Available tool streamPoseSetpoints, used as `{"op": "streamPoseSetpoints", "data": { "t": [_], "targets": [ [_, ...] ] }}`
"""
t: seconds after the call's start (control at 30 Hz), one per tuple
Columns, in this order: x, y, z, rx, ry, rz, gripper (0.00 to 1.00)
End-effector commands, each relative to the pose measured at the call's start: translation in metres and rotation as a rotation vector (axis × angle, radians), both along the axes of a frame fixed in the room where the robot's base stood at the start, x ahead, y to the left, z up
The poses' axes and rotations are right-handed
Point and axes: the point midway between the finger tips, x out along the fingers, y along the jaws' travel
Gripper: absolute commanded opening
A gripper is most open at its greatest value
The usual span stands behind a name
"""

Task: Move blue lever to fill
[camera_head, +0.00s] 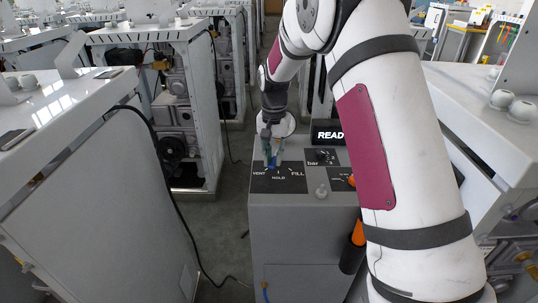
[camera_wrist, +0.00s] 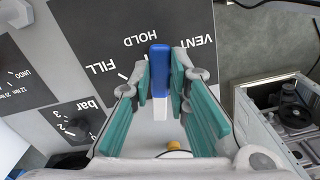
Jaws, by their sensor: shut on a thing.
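The blue lever (camera_wrist: 159,68) stands up from a black dial plate (camera_wrist: 85,25) marked VENT, HOLD and FILL. In the wrist view its blue end lies near the HOLD mark, between FILL and VENT. My gripper (camera_head: 270,150) is above this plate, on top of a grey dispenser cabinet (camera_head: 262,213). Its teal finger pads sit on both sides of the lever and are shut on it. In the head view the lever (camera_head: 272,164) is small and partly covered by the fingers, so its exact angle is hard to tell.
White machines stand left and right, with an aisle between.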

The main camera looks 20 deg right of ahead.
Motion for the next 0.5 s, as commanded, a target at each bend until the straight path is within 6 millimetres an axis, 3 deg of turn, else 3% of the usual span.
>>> {"op": "streamPoseSetpoints", "data": {
  "t": [0.5],
  "targets": [
    [-0.010,-0.029,0.000,0.001,0.001,0.489,0.00]
  ]
}}
